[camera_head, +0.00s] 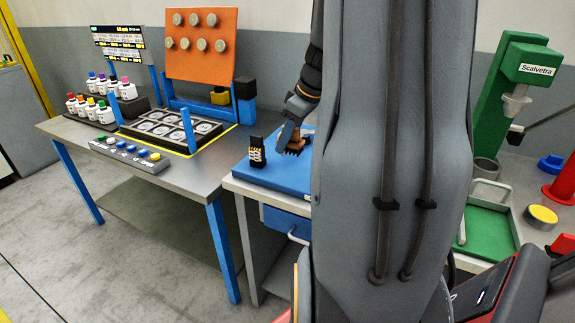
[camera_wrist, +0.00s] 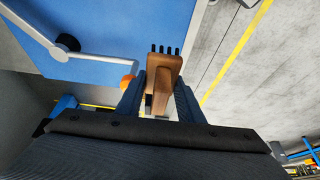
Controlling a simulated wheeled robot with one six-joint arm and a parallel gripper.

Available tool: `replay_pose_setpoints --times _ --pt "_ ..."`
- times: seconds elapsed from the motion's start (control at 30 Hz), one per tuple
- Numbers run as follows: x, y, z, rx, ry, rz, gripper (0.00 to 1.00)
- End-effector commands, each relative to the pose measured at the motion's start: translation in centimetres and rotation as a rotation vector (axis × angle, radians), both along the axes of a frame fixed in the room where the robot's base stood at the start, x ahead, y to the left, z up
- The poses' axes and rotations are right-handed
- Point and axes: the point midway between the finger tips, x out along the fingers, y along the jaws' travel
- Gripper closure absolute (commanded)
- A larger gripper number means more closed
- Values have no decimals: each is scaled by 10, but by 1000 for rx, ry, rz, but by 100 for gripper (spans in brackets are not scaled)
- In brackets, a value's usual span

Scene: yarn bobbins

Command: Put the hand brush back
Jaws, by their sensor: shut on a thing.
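The hand brush (camera_head: 295,146) has a brown body, and its dark bristle tufts show at the top end in the wrist view (camera_wrist: 165,66). My gripper (camera_head: 291,134) is shut on it. In the wrist view, my two blue fingers (camera_wrist: 160,95) stand on either side of the brown body. In the head view, the brush is over the blue mat (camera_head: 280,178) on the small bench, right of a black item with a pale striped pattern (camera_head: 257,152). I cannot tell whether the brush touches the mat. My arm hides the mat's right part.
A grey bar with a black knob (camera_wrist: 67,43) and an orange piece (camera_wrist: 127,81) are near my gripper. Left stands a table (camera_head: 185,180) with bottles, a tray and an orange board (camera_head: 201,45). Right are a green press (camera_head: 525,65) and green tray (camera_head: 488,235).

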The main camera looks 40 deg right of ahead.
Motion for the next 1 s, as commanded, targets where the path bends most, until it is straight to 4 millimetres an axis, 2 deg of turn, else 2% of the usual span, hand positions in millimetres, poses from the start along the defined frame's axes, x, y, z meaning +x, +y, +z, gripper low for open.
replay_pose_setpoints --times 0.1,0.2,0.37,0.6,0.73,1.0 --pt "-1 1 -26 4 4 -1 87" --pt "-1 1 -39 2 2 -2 87" --pt "0 0 -50 1 0 -2 87" --pt "0 1 -82 2 2 -2 87" --pt "0 0 -90 0 1 -1 87" --pt "0 0 -90 0 0 -1 87"
